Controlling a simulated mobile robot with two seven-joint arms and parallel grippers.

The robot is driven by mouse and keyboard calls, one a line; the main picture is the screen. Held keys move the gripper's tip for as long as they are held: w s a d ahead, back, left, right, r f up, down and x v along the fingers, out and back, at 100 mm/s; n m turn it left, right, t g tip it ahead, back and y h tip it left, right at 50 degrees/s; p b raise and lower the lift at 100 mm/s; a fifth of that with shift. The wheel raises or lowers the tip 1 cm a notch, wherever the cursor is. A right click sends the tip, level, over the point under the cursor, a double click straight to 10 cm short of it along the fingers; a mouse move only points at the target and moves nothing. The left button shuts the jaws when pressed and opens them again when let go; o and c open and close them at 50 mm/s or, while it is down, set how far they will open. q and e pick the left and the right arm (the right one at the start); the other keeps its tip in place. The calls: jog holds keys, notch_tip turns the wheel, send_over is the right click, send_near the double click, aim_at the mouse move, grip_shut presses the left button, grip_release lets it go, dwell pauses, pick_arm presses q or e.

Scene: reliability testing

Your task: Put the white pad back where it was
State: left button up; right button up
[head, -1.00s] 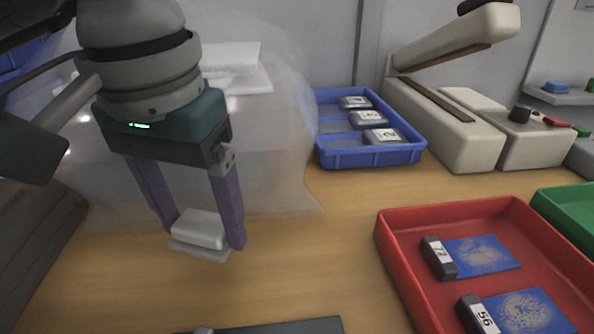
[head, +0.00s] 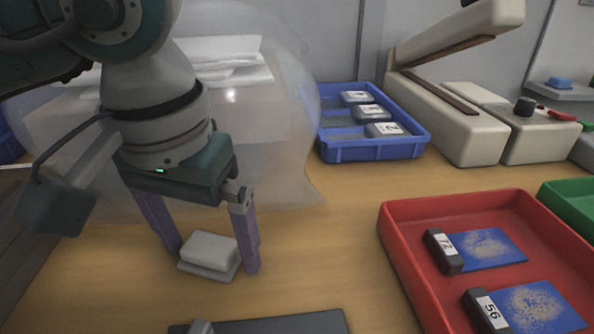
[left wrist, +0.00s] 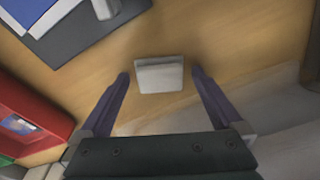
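The white pad (head: 208,250), a small pale block on a thin flat base, lies on the wooden table at the left of the head view. It also shows in the left wrist view (left wrist: 160,76). My left gripper (head: 212,258) points down over it, with one purple finger on each side. In the left wrist view the fingertips (left wrist: 161,77) stand apart from the pad, with bare table between, so the gripper is open. My right gripper is in neither view.
A clear plastic bag (head: 275,130) with white sheets stands behind the gripper. A red tray (head: 400,235) holds blue plates with numbered blocks; a blue tray (head: 345,152) holds more blocks. A beige sealer-like machine (head: 450,120) stands behind. A dark plate (head: 290,324) lies in front.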

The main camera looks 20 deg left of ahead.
aim_at(203, 256)
pick_arm(q)
jog(key=shift+r, duration=0.25)
notch_tip(203, 256, up, 12)
jog(key=s+p, duration=0.1)
jog(key=p, duration=0.1)
jog(key=shift+s+d+p, duration=0.2)
jog(key=shift+s+p, duration=0.05)
jog(key=shift+p, duration=0.05)
jog(key=shift+d+f, duration=0.1)
